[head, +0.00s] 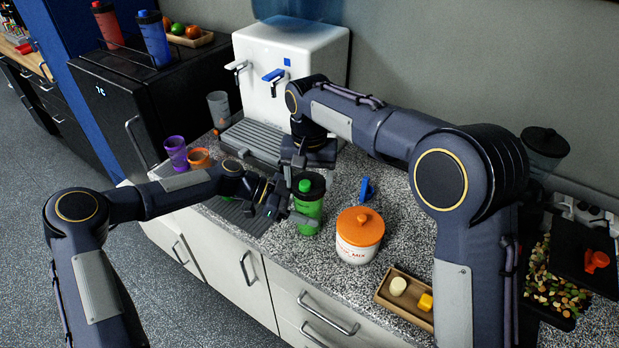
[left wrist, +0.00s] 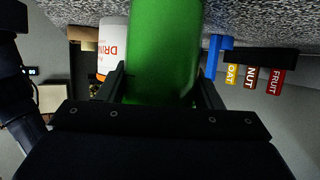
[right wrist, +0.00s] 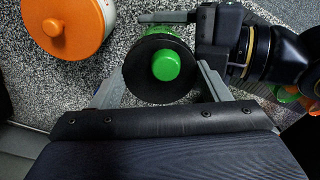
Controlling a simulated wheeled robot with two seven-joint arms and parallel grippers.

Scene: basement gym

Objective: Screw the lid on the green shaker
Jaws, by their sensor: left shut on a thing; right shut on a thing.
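The green shaker (head: 308,214) stands upright on the speckled counter, near its front edge. The black lid (head: 316,186) with a green cap (head: 305,185) sits level on its top; I cannot tell how far the thread is engaged. My left gripper (head: 287,214) is shut on the shaker's body from the side; its green wall (left wrist: 165,50) fills the space between the fingers in the left wrist view. My right gripper (head: 298,168) is shut on the lid from behind and above; the lid (right wrist: 138,84) shows between its fingers in the right wrist view.
A white tub with an orange lid (head: 360,226) stands close right of the shaker. A blue scoop-like thing (head: 366,190) is behind it. A wooden tray (head: 388,300) lies front right. The water dispenser (head: 305,50) stands behind; purple (head: 176,148) and orange cups are left.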

